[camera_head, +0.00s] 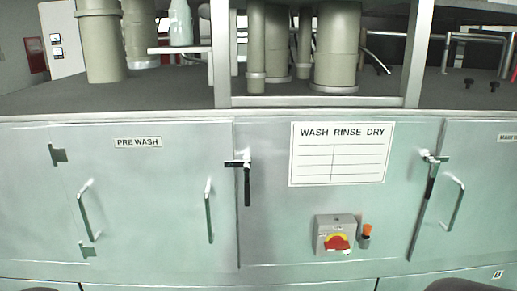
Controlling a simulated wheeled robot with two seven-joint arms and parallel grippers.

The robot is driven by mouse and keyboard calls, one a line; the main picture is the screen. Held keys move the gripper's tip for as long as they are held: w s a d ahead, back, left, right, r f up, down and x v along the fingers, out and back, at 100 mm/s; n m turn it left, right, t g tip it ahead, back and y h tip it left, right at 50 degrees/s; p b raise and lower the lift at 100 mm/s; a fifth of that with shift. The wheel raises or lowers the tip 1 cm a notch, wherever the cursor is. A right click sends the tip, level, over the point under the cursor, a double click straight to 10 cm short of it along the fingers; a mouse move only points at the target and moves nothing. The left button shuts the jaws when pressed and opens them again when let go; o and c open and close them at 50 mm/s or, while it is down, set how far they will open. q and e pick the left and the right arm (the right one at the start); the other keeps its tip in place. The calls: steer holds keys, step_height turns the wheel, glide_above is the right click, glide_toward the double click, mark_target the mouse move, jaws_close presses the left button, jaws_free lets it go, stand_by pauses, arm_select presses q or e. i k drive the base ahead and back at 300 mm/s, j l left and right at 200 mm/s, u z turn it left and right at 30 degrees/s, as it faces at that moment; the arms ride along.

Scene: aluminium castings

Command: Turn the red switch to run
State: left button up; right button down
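The red switch (337,243) is a small red knob on a yellow plate. It sits on the front of a grey box (336,222) mounted low on the middle cabinet panel, right of centre. Its markings are too small to read, so I cannot tell which setting it points to. Neither of my grippers can be made out; only dark rounded shapes show at the bottom edge, left and right. Nothing touches the switch.
An orange-topped part (366,231) sits just right of the switch box. A WASH RINSE DRY sign (341,154) is above it. Door handles (208,211) and latch levers (247,185) stick out from the cabinet front. Pipes (338,46) stand on top. The space before the switch looks clear.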

mark_target(337, 242)
steer(key=i+l, duration=0.15)
steer(key=l, duration=0.2)
steer(key=i+l, duration=0.15)
steer(key=l, duration=0.15)
steer(key=i+l, duration=0.1)
steer(key=l, duration=0.25)
steer(key=i+l, duration=0.15)
steer(key=l, duration=0.2)
